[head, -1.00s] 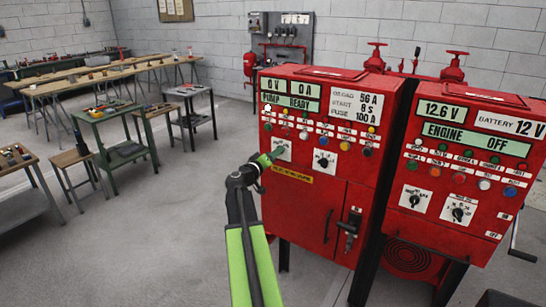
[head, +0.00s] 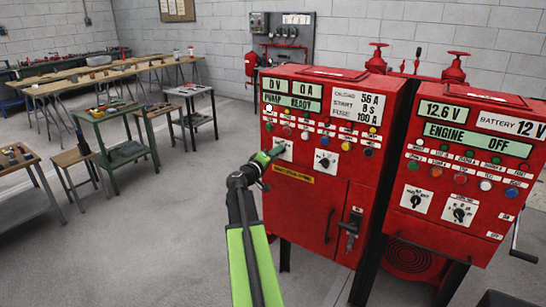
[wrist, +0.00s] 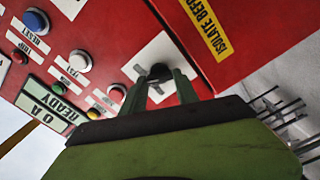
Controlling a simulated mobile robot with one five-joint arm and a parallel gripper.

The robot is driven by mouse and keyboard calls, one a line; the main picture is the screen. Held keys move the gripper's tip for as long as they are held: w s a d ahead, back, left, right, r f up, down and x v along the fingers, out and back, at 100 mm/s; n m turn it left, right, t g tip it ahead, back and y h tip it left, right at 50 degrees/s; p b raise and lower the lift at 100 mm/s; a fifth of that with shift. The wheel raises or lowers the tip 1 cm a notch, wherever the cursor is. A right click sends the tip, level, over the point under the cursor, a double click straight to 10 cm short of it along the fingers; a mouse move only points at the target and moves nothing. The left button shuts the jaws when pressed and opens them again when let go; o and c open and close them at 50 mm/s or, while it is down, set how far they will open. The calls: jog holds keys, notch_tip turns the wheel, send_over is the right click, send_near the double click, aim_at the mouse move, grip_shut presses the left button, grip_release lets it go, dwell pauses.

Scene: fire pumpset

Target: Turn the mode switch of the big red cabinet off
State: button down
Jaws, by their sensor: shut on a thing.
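The big red cabinet (head: 305,215) stands in the middle of the head view. Its display (head: 291,103) reads "PUMP READY". On its front are two rotary switches on white plates. The left one (head: 287,146) is partly covered by my gripper; the right one (head: 325,161) is free. My gripper (head: 275,153) reaches the left switch. In the wrist view my gripper (wrist: 163,88) has its green fingers on both sides of a black knob (wrist: 160,71), shut on it. The switch lettering and pointer cannot be read.
A second red cabinet (head: 460,185) with "ENGINE OFF" stands close on the right. A yellow isolation label (head: 293,174) is below the held switch. Buttons and lamps (head: 320,136) sit just above. Workbenches (head: 120,135) stand at left; the floor before them is open.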

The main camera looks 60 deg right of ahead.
jog(key=n, duration=0.4)
jog(key=shift+s+d+n, duration=0.1)
jog(key=shift+s+n, duration=0.05)
jog(key=shift+n, duration=0.55)
jog(key=c, duration=0.9)
grip_release()
jog(key=a, duration=1.7)
jog(key=shift+a, duration=0.2)
